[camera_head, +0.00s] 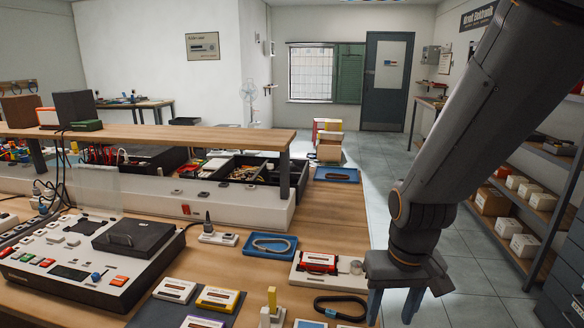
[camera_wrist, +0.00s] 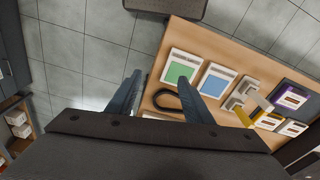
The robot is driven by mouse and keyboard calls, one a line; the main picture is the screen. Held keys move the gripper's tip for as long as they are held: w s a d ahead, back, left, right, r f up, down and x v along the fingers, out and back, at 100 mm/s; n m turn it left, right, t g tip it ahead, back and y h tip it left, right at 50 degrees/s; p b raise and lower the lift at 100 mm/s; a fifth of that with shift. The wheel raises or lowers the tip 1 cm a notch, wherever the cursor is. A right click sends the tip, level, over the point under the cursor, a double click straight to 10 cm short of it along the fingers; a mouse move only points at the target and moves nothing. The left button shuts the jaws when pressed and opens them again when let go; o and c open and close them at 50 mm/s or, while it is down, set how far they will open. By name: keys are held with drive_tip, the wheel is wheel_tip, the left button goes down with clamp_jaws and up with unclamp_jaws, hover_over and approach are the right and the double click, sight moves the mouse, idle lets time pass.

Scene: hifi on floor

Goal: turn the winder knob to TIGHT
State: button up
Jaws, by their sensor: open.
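A pale winder unit (camera_head: 300,277) with a red cassette (camera_head: 318,263) in it sits on the bench near its right edge in the head view. A small round pale knob (camera_head: 357,267) is at the unit's right end. It is too small to read any marking or tell how it is turned. My gripper (camera_head: 393,303) is open and empty, fingers down, just right of the knob and apart from it, by the bench edge. In the wrist view my open fingers (camera_wrist: 160,80) show over the bench edge and floor. I cannot make out the knob there.
A black belt loop (camera_head: 341,308) lies on the bench in front of the winder. A blue tray (camera_head: 257,245) with a grey loop is to its left. A large tape deck (camera_head: 75,262) stands at the left. Tiled floor (camera_head: 470,270) and shelves are to the right.

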sight(357, 264)
drive_tip(key=w+n+b, duration=0.1)
drive_tip(key=w+n, duration=0.3)
drive_tip(key=w, duration=0.4)
drive_tip(key=w+n+b, duration=0.1)
drive_tip(key=w+n, duration=0.3)
drive_tip(key=w, duration=0.4)
drive_tip(key=w+n+g+b, duration=0.1)
drive_tip(key=w+n, duration=0.4)
drive_tip(key=w, duration=0.3)
drive_tip(key=shift+w+f, duration=0.1)
drive_tip(key=shift+f, duration=0.1)
drive_tip(key=shift+f+p, duration=0.7)
drive_tip(key=shift+f, duration=3.1)
drive_tip(key=c, duration=1.1)
drive_tip(key=shift+o, duration=0.2)
